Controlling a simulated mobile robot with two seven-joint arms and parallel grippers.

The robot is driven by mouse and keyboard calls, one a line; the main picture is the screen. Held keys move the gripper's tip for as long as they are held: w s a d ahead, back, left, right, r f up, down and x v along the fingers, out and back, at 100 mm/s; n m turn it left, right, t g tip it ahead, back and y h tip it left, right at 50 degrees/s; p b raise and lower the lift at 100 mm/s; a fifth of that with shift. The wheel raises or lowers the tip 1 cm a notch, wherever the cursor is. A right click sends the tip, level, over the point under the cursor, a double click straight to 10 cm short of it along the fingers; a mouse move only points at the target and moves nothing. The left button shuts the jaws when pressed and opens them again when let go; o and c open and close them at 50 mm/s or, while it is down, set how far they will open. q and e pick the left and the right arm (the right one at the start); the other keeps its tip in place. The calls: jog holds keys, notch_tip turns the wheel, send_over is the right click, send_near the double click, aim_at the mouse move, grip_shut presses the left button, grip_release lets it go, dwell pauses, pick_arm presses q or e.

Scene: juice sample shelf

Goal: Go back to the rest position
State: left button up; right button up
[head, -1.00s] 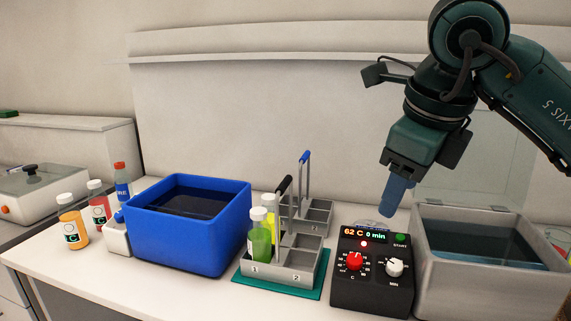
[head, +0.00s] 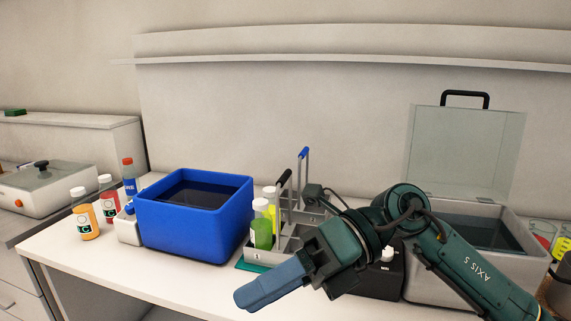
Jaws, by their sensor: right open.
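My right gripper (head: 245,297) is open and empty, its blue fingers pointing left and down, low in the head view in front of the bench edge. My right arm (head: 470,270) comes in from the lower right. The gripper is seen nearly side-on, so the gap between the fingers is hidden. It covers part of the grey bottle carrier (head: 283,240) and much of the black control box (head: 378,283). My left gripper is not in view.
A blue tub (head: 190,235) of dark liquid stands left of the carrier, which holds green and yellow bottles. A grey water bath (head: 430,285) has its clear lid (head: 465,150) raised. Orange (head: 84,218) and red (head: 110,202) bottles stand at the left. The wall shelf (head: 350,60) is clear.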

jog(key=w+d+f+m+t, duration=0.35)
jog(key=m+t, duration=0.45)
jog(key=m, duration=0.3)
jog(key=w+d+f+m+t+y+p, duration=0.15)
jog(key=f+m+t, duration=0.25)
jog(key=m+t, duration=0.55)
jog(key=w+d+f+m+t+h, duration=0.1)
jog(key=w+d+f+m+t, duration=0.25)
jog(key=m+t, duration=0.65)
jog(key=s+d+f+m+g+h, duration=0.2)
jog(key=s+f+m+g+h, duration=0.1)
jog(key=f, duration=0.5)
jog(key=s+d+f+m+g+h, duration=0.3)
jog(key=s+f+m, duration=0.3)
jog(key=f, duration=0.3)
jog(key=s+d+f+m+g+h, duration=0.3)
jog(key=s+f+m+g+h, duration=0.1)
jog(key=f, duration=0.5)
jog(key=shift+s+f+m+g, duration=0.25)
jog(key=shift+s+m+g, duration=0.2)
jog(key=shift+m+g, duration=0.1)
